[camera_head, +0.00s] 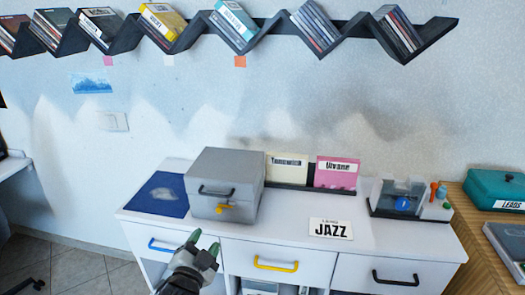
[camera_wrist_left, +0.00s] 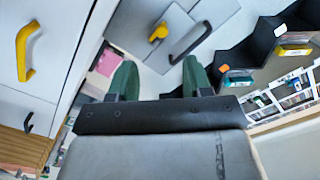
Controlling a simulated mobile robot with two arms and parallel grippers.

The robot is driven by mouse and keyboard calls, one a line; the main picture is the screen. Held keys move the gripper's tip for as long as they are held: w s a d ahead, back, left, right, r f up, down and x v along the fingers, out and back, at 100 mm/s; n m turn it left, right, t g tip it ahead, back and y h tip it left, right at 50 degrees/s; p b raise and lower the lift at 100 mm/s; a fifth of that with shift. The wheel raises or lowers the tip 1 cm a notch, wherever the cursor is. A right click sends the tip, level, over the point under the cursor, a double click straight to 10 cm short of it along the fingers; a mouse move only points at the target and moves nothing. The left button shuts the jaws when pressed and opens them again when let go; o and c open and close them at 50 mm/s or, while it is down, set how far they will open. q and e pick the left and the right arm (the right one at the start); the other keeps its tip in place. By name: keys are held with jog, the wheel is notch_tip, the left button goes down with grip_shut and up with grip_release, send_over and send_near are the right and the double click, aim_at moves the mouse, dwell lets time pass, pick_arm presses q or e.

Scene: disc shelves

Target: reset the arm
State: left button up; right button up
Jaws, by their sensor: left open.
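My left gripper (camera_head: 206,248) is in front of the white cabinet (camera_head: 290,230), near its left drawer with the blue handle. Its two green-tipped fingers are apart and nothing shows between them. The left wrist view also shows the gripper (camera_wrist_left: 158,72), with the grey box (camera_wrist_left: 165,30) and its yellow latch beyond the fingers. My right gripper is in neither view.
A grey box (camera_head: 226,184) with a dark handle stands on the cabinet top. A JAZZ card (camera_head: 331,229), upright sleeves (camera_head: 337,173) and a clear device (camera_head: 400,198) are to its right. A black zigzag shelf (camera_head: 270,35) with discs hangs on the wall above.

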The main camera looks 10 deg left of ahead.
pick_arm(q)
jog(key=s+f+n+g, duration=0.1)
jog(key=s+f+g, duration=0.3)
jog(key=f, duration=0.8)
jog(key=s+f+n+g, duration=0.15)
jog(key=s+f, duration=0.45)
jog(key=f, duration=0.6)
jog(key=s+f+n+g, duration=0.1)
jog(key=s+f+g, duration=0.35)
jog(key=f, duration=0.75)
jog(key=s+f+n+g, duration=0.1)
jog(key=s+f, duration=0.4)
jog(key=s, duration=0.5)
jog(key=s+a+f+n+g, duration=0.1)
jog(key=s+f+g, duration=0.2)
jog(key=s, duration=0.7)
jog(key=s+f+n+g, duration=0.1)
jog(key=s+f+g, duration=0.1)
jog(key=s+f, duration=0.5)
jog(key=s, duration=0.4)
jog(key=shift+a+f+g, duration=0.2)
jog(key=shift+a+g, duration=0.1)
jog(key=shift+g, duration=0.1)
